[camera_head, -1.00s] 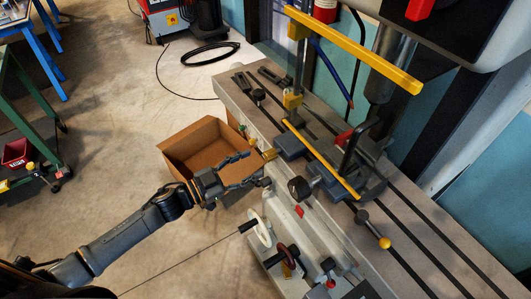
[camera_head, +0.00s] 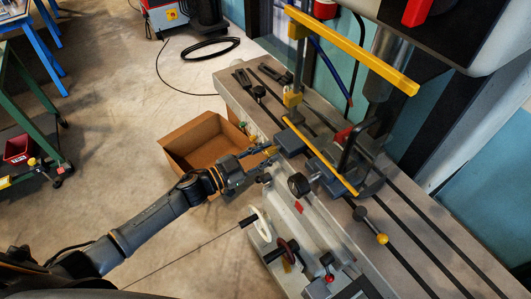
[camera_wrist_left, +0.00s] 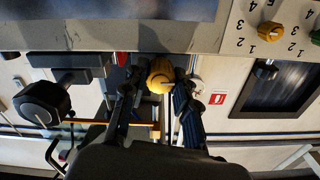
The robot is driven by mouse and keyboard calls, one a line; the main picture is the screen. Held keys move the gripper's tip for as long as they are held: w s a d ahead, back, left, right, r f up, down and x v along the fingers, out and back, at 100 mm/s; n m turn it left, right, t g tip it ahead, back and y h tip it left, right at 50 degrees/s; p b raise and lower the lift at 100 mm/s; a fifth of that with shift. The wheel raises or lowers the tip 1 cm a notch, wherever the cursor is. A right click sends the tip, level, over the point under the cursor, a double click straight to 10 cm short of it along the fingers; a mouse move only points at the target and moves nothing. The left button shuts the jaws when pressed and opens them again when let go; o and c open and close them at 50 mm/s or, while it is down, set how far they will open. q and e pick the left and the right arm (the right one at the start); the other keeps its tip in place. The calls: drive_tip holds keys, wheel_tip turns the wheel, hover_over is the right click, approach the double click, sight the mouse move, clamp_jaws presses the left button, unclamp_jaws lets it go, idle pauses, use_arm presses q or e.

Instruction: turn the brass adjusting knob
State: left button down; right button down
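The brass adjusting knob (camera_head: 271,150) sticks out from the front side of the machine table (camera_head: 440,235). In the left wrist view the knob (camera_wrist_left: 161,75) is a round yellow ball shape just ahead of the fingertips. My left gripper (camera_head: 262,156) is at the knob, with one finger on each side of its line. In the left wrist view my left gripper (camera_wrist_left: 155,97) is open, with a gap between the fingers. I cannot tell whether a finger touches the knob. My right gripper is not in view.
An open cardboard box (camera_head: 196,141) stands on the floor behind my left gripper. A black knob (camera_head: 298,185) and a white handwheel (camera_head: 262,223) are close by on the machine front. A vise with a yellow bar (camera_head: 322,158) sits on the table above.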

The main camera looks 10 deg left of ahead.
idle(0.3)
use_arm(q)
drive_tip(key=m+b, duration=0.1)
drive_tip(key=m, duration=0.3)
drive_tip(key=shift+f, duration=0.1)
drive_tip(key=m+b, duration=0.2)
drive_tip(key=m, duration=0.2)
drive_tip(key=m+b, duration=0.2)
drive_tip(key=m, duration=0.3)
drive_tip(key=shift+f+m, duration=0.1)
drive_tip(key=shift+m, duration=0.3)
drive_tip(key=shift+m+b, duration=0.95)
drive_tip(key=shift+m, duration=0.95)
drive_tip(key=shift+s+d, duration=0.1)
